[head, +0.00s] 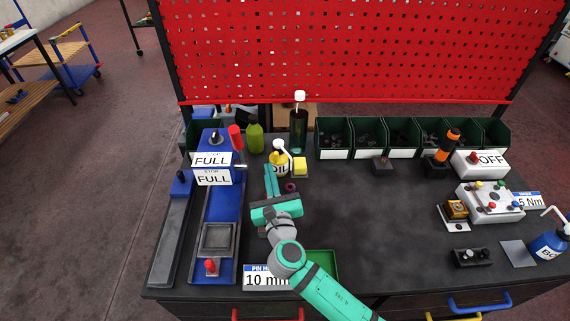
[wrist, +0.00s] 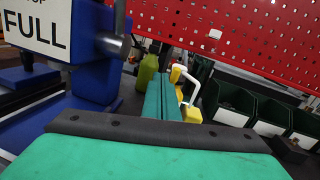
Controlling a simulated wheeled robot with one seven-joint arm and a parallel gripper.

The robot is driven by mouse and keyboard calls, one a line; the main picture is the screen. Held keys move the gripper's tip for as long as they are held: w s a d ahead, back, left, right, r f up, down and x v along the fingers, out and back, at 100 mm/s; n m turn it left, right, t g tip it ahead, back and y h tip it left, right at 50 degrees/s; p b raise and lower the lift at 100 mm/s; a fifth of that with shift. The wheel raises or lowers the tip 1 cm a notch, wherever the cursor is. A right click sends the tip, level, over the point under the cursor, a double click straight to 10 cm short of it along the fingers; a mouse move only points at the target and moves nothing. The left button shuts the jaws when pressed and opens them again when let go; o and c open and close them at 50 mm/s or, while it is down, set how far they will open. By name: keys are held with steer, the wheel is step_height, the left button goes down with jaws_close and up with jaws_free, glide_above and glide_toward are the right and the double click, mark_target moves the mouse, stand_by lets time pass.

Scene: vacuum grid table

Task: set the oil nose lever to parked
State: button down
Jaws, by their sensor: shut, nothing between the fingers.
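The yellow oil can (head: 279,168), labelled OIL, stands on the dark table left of centre in the head view. A white nose (head: 284,151) with a rounded end rises from it. A yellow block (head: 299,166) sits just to its right. In the wrist view the white bent nose (wrist: 187,79) and yellow parts (wrist: 177,73) show just right of my fingers, which partly cover the can. The lever's setting cannot be read. My gripper (head: 268,168) is shut and empty, its teal fingers pointing at the can's left side; they also show in the wrist view (wrist: 162,82).
A green bottle (head: 255,138) and a dark bottle (head: 298,130) stand behind the can. Green bins (head: 400,153) line the back. The table's middle is clear.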

steer(key=s+d+n+g+y, duration=0.6)
steer(key=d+y, duration=0.4)
steer(key=d, duration=0.4)
steer(key=t, duration=0.1)
glide_toward(277, 157)
steer(key=x, duration=0.5)
steer(key=shift+w+a+r, duration=0.1)
steer(key=shift+w+a, duration=0.4)
steer(key=shift+w, duration=0.05)
steer(key=shift+d, duration=0.1)
steer(key=shift+d+m, duration=0.1)
steer(key=shift+m, duration=0.2)
